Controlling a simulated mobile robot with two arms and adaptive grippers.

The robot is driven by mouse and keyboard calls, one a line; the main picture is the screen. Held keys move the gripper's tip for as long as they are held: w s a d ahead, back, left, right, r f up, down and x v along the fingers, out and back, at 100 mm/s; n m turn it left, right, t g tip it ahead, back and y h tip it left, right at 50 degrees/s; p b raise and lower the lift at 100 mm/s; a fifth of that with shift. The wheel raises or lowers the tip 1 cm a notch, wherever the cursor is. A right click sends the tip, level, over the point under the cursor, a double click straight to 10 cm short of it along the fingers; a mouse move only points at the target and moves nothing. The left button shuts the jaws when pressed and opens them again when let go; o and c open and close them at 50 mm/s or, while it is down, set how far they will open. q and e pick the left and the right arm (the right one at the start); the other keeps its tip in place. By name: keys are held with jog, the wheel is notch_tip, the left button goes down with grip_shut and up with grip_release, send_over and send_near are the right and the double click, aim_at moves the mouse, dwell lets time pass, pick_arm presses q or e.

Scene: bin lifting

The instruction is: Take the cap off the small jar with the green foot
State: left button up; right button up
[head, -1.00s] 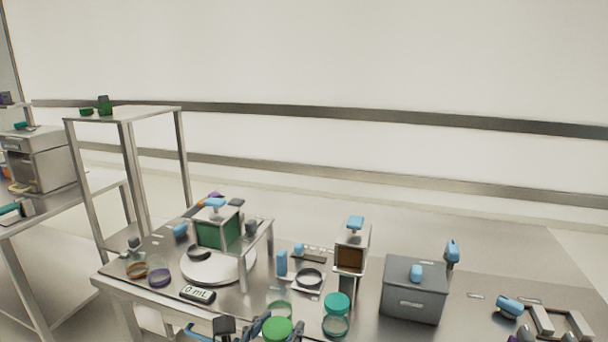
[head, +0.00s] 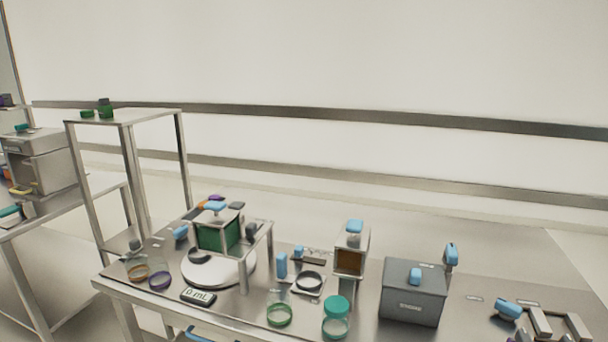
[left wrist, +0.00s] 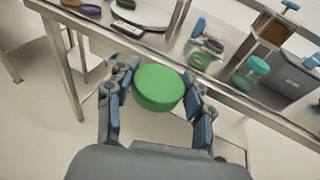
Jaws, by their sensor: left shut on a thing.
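The small clear jar with a green ring at its foot (head: 280,314) stands upright near the table's front edge, its top open. It also shows in the left wrist view (left wrist: 200,61). The green round cap (left wrist: 158,87) is between the fingers of my left gripper (left wrist: 160,92), which is shut on it. The cap is clear of the jar, in front of the table edge with the floor behind it. My left gripper and the cap do not show in the head view. My right gripper is not in view.
A jar with a teal cap (head: 336,316) stands just right of the open jar. A scale display (head: 198,296), a white round plate (head: 200,272) and purple and orange rings lie to the left. A grey box (head: 413,290) stands to the right.

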pick_arm(q)
jog(key=shift+r, duration=0.1)
jog(key=shift+a, duration=0.1)
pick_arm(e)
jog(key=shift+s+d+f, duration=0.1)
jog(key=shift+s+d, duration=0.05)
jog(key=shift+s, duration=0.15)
